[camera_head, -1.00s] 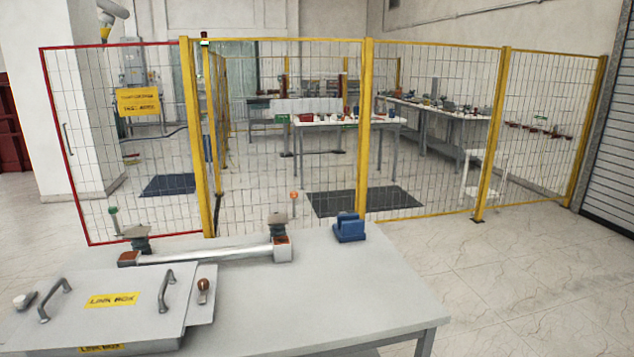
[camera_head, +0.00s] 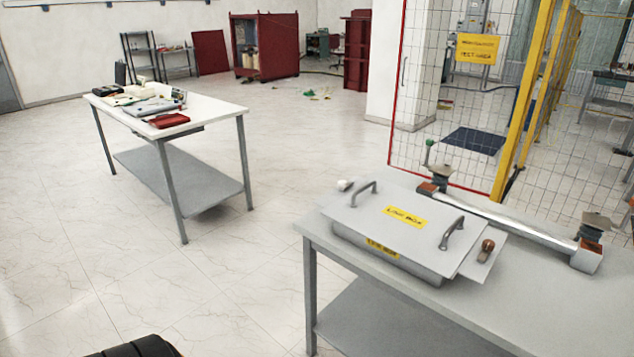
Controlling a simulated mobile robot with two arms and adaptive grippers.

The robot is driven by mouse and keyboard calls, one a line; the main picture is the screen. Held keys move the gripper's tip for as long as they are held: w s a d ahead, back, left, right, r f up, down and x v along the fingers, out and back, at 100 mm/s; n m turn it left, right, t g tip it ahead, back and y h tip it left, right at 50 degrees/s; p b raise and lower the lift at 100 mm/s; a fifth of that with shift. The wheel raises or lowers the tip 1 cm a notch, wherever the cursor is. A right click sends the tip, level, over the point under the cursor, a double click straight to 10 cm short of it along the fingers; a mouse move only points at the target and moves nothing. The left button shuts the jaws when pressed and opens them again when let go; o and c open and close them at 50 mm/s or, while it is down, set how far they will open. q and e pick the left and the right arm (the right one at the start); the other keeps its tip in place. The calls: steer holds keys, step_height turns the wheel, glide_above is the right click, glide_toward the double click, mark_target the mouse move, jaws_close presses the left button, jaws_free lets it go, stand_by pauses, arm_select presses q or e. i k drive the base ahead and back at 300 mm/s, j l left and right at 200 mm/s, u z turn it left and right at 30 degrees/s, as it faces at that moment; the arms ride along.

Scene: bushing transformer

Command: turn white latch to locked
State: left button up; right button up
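The link box (camera_head: 372,232) is a grey metal case with a flat lid, two handles and yellow labels, on the near corner of a grey table (camera_head: 590,308). A small white knob (camera_head: 345,185) stands at its far left edge; it looks like the white latch, but it is too small to tell its position. A brown-knobbed latch (camera_head: 487,250) is on the plate at the box's right side. Neither of my grippers shows in this view.
A silver bar (camera_head: 510,220) with end clamps lies behind the box. A red-edged fence gate (camera_head: 393,130) and yellow posts stand beyond. A white-topped table (camera_head: 215,112) with tools stands at left. Open tiled floor (camera_head: 215,270) lies between the tables.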

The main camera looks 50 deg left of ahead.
mark_target(343, 184)
steer(key=u, duration=1.35)
steer(key=i+l+u, duration=0.15)
steer(key=i+u, duration=0.15)
